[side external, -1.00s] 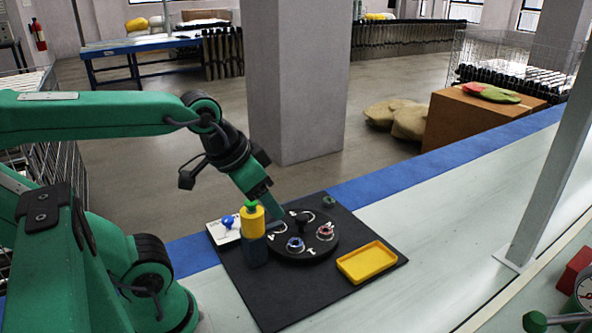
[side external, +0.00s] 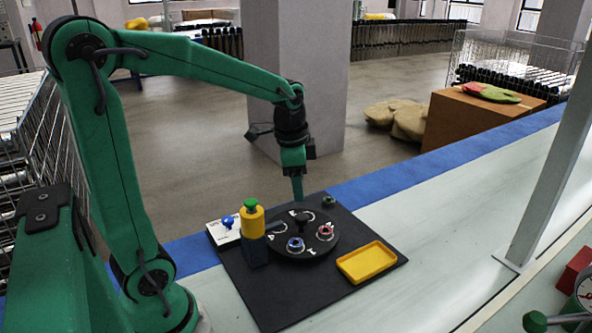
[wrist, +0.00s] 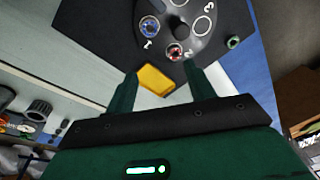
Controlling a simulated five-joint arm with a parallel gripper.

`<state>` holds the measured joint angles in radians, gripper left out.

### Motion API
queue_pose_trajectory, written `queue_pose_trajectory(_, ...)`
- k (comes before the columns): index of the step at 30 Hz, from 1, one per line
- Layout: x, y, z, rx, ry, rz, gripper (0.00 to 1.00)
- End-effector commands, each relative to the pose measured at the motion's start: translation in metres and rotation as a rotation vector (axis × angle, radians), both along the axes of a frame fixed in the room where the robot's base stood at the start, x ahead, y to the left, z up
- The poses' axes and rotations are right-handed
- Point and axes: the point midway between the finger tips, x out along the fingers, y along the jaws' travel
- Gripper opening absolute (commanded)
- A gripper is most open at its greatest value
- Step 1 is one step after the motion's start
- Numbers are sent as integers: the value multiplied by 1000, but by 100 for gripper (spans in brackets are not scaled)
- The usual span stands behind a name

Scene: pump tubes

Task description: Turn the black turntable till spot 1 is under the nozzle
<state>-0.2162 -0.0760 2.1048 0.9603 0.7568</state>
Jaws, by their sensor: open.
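The round black turntable (side external: 285,253) lies on a black base plate, with a dark knob (side external: 302,219) at its centre. It carries a blue ring part (side external: 296,244) and a red ring part (side external: 325,232); other marked spots look empty. In the wrist view the figure 1 stands beside the blue ring part (wrist: 149,27) and the 2 beside the red one (wrist: 174,52). The yellow and dark pump with a green cap (side external: 252,222) stands at the turntable's left edge; its nozzle tip is hard to make out. My gripper (side external: 298,199) is open and empty above the turntable's far side.
A yellow tray (side external: 367,262) lies right of the turntable. A small green part (side external: 329,202) sits at the plate's far corner. A white card with a blue piece (side external: 227,226) lies left of the pump. The near part of the black plate is bare.

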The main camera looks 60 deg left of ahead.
Motion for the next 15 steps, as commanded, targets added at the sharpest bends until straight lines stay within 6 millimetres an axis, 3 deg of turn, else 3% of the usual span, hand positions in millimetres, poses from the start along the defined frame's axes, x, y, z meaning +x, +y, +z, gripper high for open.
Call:
queue_pose_trajectory(6, 24, 26, -29, -1, 86, -123, 54)
queue_pose_trajectory(15, 40, 48, -56, -13, 149, -234, 54)
